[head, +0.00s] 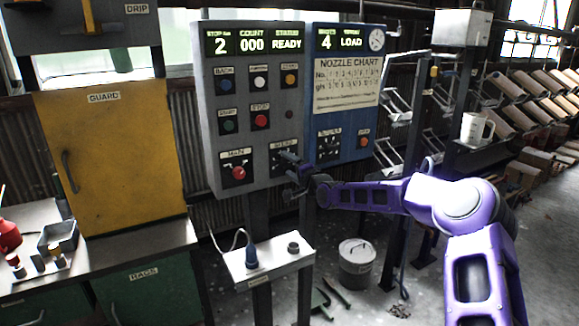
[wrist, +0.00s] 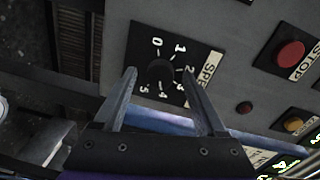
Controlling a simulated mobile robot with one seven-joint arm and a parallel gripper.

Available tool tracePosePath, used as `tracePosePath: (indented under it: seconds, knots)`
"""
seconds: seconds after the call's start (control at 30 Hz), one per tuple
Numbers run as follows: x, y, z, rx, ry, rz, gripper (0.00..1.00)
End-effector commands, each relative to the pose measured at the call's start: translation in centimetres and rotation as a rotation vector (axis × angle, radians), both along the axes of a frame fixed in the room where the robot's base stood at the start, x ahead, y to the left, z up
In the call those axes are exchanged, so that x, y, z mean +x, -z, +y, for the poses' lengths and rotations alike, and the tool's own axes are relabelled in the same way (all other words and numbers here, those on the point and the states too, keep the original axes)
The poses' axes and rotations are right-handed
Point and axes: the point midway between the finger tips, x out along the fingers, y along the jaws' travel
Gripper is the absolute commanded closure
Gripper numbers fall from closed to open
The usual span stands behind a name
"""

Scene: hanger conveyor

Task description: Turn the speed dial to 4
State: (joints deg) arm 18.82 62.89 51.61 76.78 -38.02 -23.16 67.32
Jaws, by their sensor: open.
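The speed dial (wrist: 160,71) is a black round knob on a black plate with white numbers 0 to 5, under a label starting "SPE" in the wrist view. I cannot tell which number it points to. My gripper (wrist: 159,77) is open, with one finger on each side of the knob. I cannot tell whether the fingers touch it.
The grey panel (head: 208,135) has a red stop button (head: 261,121), a red main knob (head: 238,173) and a display reading 2, 000, READY. A blue panel (head: 350,143) adjoins it, with another dial (head: 329,145). A white shelf (head: 270,263) stands below.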

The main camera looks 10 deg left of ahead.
Motion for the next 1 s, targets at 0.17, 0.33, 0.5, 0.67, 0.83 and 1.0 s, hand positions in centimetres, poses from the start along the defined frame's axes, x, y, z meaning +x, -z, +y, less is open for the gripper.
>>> tracePosePath:
  seconds: [0.17, 0.33, 0.5, 0.67, 0.83, 1.0]
  knots:
    - [-0.2, -0.1, -0.2, 0.000, 0.001, -0.002, 0.27]
    - [-1.5, -0.2, -1.2, 0.000, 0.001, 0.000, 0.27]
    - [-4.0, -0.3, -2.9, -0.002, 0.002, -0.001, 0.27]
    - [-6.7, -0.5, -4.7, -0.001, 0.002, 0.001, 0.27]
    - [-9.7, -0.7, -6.8, -0.002, 0.002, 0.001, 0.27]
    - [-12.4, -0.8, -8.5, -0.002, 0.001, 0.001, 0.27]
